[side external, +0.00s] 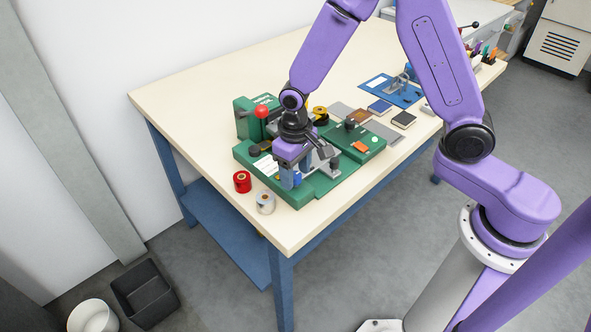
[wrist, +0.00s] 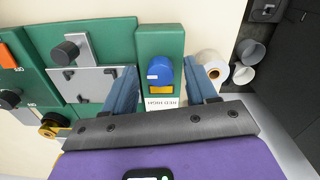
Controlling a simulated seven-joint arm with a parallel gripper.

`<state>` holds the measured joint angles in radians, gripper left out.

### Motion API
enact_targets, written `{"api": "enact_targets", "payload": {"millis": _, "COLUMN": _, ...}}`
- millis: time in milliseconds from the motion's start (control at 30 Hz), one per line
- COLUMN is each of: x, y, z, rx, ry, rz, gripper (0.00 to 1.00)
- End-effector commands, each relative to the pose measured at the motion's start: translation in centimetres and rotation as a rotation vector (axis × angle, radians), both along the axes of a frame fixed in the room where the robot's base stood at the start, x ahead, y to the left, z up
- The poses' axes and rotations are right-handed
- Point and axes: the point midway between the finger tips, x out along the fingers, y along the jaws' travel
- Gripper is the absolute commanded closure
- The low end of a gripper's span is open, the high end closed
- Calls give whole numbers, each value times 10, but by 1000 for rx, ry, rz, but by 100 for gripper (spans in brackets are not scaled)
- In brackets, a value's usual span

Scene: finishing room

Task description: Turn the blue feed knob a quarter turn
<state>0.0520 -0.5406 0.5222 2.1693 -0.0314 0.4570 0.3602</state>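The blue feed knob (wrist: 158,69) is round and sits on a green strip of the machine (wrist: 145,40), beside a yellow patch and a white label. In the wrist view it lies between the fingertips of my gripper (wrist: 160,73), with a visible gap on each side. My gripper is open and empty, one blue-grey finger to the left of the knob and one to the right. In the side external view my gripper (side external: 296,170) points down at the near end of the green machine, and the knob (side external: 297,181) shows partly beside a finger. The height between fingertips and knob is hard to judge.
A red roll (side external: 242,182) and a white roll (side external: 266,203) stand on the table just off the machine's near edge. A black knob (wrist: 66,52) on a metal plate is left of my fingers. A red ball handle (side external: 262,111) rises behind my gripper.

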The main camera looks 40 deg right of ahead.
Motion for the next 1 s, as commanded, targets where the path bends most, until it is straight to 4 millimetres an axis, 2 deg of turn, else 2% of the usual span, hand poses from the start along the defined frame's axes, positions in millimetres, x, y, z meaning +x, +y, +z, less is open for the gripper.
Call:
{"api": "enact_targets", "payload": {"millis": 200, "x": 1, "y": 0, "z": 2, "rx": 1, "ry": -3, "rz": 0, "gripper": 43}}
{"api": "enact_targets", "payload": {"millis": 367, "x": 2, "y": 1, "z": 17, "rx": 3, "ry": -6, "rz": 0, "gripper": 43}}
{"api": "enact_targets", "payload": {"millis": 1000, "x": 1, "y": 3, "z": 142, "rx": 4, "ry": -5, "rz": -1, "gripper": 43}}
